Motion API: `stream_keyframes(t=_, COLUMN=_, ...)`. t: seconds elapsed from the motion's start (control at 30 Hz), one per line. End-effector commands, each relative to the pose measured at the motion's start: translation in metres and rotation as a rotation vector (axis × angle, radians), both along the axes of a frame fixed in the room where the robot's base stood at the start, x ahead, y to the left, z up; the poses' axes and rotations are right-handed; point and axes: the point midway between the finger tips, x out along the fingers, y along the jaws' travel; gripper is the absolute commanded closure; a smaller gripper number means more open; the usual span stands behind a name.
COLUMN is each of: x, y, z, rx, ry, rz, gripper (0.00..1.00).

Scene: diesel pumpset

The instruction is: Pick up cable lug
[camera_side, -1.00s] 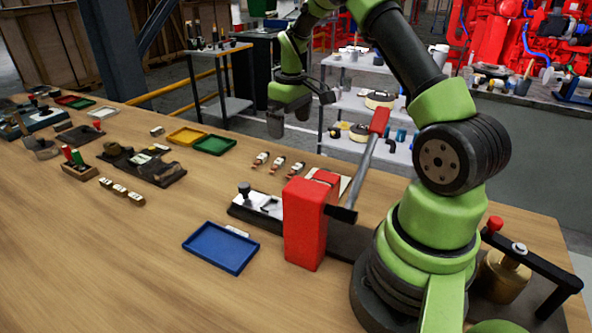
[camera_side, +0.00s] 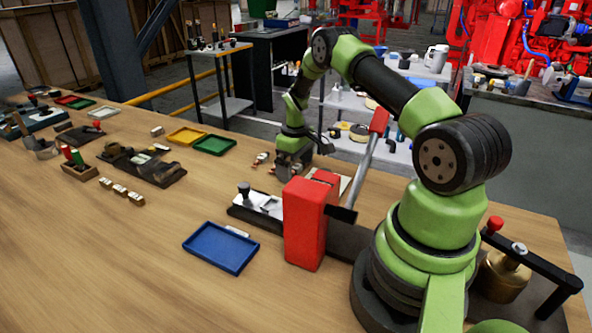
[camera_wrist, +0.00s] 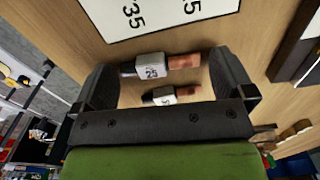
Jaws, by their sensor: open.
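My gripper (camera_side: 292,170) is low over the row of cable lugs near the far edge of the bench. In the wrist view its two dark fingers (camera_wrist: 168,76) are spread open, with nothing gripped. A cable lug with a copper end and a white tag reading 25 (camera_wrist: 152,71) lies between the fingers, apart from both. A second tagged lug (camera_wrist: 185,92) lies closer to the palm, partly hidden by the gripper body. In the side view one lug (camera_side: 261,158) shows left of the gripper; the others are mostly hidden.
A white card (camera_wrist: 150,18) marked 35 lies beyond the lugs. A red block (camera_side: 304,225) and a red-handled tool (camera_side: 367,160) stand close by. A blue tray (camera_side: 221,247), a green tray (camera_side: 214,145) and a yellow tray (camera_side: 187,136) lie on the bench.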

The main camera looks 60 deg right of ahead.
Motion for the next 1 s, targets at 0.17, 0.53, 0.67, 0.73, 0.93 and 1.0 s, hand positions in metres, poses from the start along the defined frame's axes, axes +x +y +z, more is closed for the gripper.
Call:
stream_keyframes(t=0.17, x=0.0, y=0.0, z=-0.004, rx=0.0, ry=-0.001, rz=0.0, gripper=0.0)
stream_keyframes(t=0.53, x=0.0, y=0.0, z=-0.003, rx=-0.001, ry=-0.001, rz=0.0, gripper=0.42)
stream_keyframes(t=0.67, x=0.0, y=0.0, z=-0.003, rx=-0.001, ry=-0.002, rz=0.0, gripper=0.43)
stream_keyframes(t=0.73, x=0.0, y=0.0, z=-0.001, rx=-0.001, ry=-0.002, rz=0.0, gripper=0.43)
stream_keyframes(t=0.93, x=0.001, y=-0.001, z=0.03, rx=-0.005, ry=-0.005, rz=0.001, gripper=0.43)
stream_keyframes(t=1.0, x=0.001, y=-0.001, z=0.046, rx=-0.005, ry=-0.006, rz=0.0, gripper=0.43)
